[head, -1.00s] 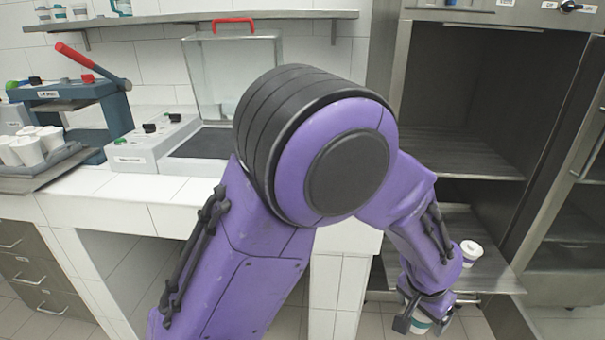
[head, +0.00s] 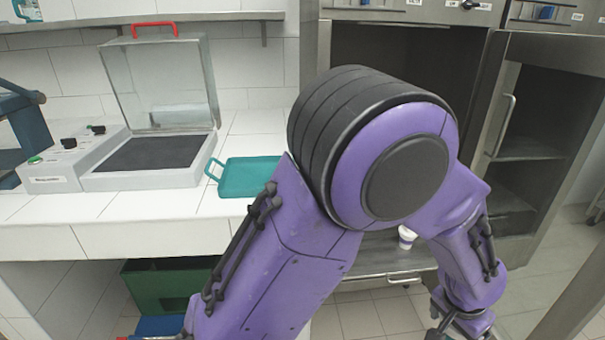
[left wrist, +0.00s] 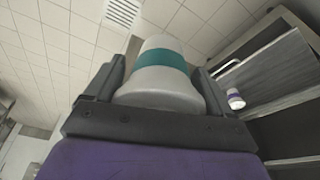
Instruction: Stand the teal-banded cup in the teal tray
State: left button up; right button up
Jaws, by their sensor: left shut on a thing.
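The teal-banded cup (left wrist: 160,62) fills the middle of the left wrist view, white with one teal band. My left gripper (left wrist: 163,82) is shut on it, a finger on each side. In the head view my left gripper (head: 458,328) hangs low at the right, cut by the bottom edge, and I cannot make out the cup there. The teal tray (head: 245,180) lies on the white counter, left of my arm, which covers its right part. The visible part of the tray is empty. My right gripper is not in view.
A purple-banded cup (head: 406,240) stands on the low shelf of the open steel cabinet (head: 385,255); it also shows in the left wrist view (left wrist: 235,101). A machine with a clear lid (head: 158,85) stands left of the tray. A green crate (head: 165,295) sits below the counter.

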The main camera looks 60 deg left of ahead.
aim_at(247, 179)
jog(key=i, duration=0.65)
jog(key=u, duration=1.85)
